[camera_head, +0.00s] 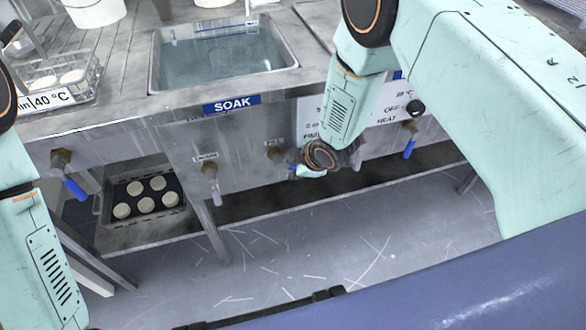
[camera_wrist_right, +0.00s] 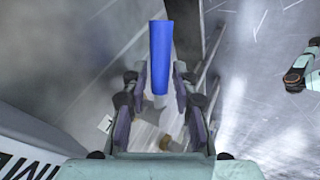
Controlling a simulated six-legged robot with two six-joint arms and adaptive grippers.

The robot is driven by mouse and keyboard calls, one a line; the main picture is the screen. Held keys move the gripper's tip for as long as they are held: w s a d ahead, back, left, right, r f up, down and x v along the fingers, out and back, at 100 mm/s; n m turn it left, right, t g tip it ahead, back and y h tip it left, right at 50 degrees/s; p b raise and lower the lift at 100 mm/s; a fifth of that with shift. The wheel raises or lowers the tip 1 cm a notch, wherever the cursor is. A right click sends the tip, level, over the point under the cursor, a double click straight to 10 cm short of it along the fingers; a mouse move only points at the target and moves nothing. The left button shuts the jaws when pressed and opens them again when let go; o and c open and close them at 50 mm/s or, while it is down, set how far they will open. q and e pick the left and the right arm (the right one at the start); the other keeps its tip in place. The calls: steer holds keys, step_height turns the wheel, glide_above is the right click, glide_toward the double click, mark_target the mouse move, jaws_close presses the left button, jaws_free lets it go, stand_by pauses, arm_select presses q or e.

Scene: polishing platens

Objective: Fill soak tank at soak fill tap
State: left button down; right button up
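The soak tank (camera_head: 225,62) is a steel basin set in the bench in the head view, with clear water in it. The blue SOAK label (camera_head: 231,103) is below its front rim. The brass fill tap (camera_head: 274,152) sticks out of the front panel under a FILL mark. My right gripper (camera_head: 302,170) is beside this tap, partly hidden by its own wrist. In the right wrist view, a blue lever handle (camera_wrist_right: 160,55) stands between the fingers of my right gripper (camera_wrist_right: 160,80). A narrow gap shows on each side, so the fingers look open around it. My left gripper is out of view.
A second tap with a grey lever (camera_head: 211,178) is left of the fill tap. Blue-handled taps (camera_head: 75,187) and (camera_head: 409,147) are farther out. A wire basket (camera_head: 60,85) with discs stands on the bench. A lower shelf holds a dark tray (camera_head: 172,203) of pale discs.

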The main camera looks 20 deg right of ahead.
steer(key=shift+w+a+f, duration=0.1)
steer(key=shift+w+f, duration=0.05)
steer(key=shift+f, duration=0.1)
jaws_close()
stand_by(0.5)
